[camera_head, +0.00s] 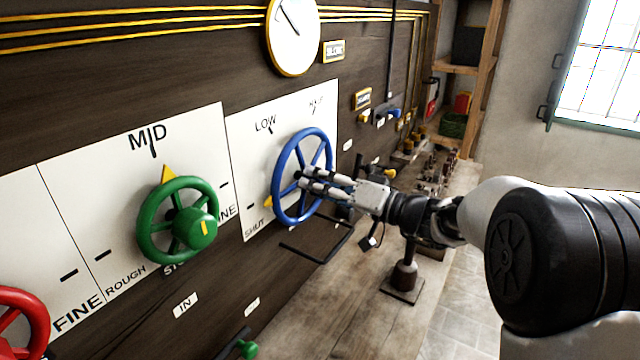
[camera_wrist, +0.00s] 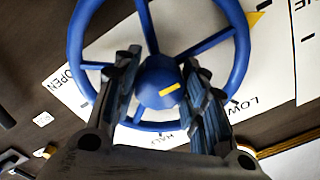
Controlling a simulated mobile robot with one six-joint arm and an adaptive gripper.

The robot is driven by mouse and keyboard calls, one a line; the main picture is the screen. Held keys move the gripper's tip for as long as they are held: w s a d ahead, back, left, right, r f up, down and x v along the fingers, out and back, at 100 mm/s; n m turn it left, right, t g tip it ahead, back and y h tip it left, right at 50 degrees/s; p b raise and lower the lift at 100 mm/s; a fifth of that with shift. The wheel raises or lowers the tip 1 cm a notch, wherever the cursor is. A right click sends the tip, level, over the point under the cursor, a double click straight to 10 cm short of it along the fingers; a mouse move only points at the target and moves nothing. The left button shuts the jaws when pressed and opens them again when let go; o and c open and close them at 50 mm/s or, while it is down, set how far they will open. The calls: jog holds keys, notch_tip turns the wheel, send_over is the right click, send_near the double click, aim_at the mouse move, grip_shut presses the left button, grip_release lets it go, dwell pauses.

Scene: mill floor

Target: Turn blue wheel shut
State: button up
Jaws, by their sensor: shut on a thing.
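The blue wheel (camera_head: 279,170) is mounted upright on a white panel (camera_head: 240,140); its labels include LOW at the upper left and SHUT at the lower left. Its yellow pointer (camera_head: 268,202) shows at the wheel's left edge, a little above the SHUT label. My gripper (camera_head: 304,182) reaches in from the right to the wheel's middle. In the wrist view, the gripper's two fingers (camera_wrist: 162,88) are shut on either side of the blue wheel's hub (camera_wrist: 158,80), which carries a yellow mark. The spokes and rim (camera_wrist: 240,50) show around them. Finger contact is partly hidden.
A green wheel (camera_head: 160,215) stands left of the blue one, and a red wheel (camera_head: 38,318) is at the lower left. A dark bar handle (camera_head: 318,258) juts out below the blue wheel. A wooden bench (camera_head: 340,320) with a stand (camera_head: 402,278) lies below my arm.

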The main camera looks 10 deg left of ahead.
jog(key=o, duration=1.1)
jog(key=shift+c, duration=0.2)
jog(key=v, duration=1.2)
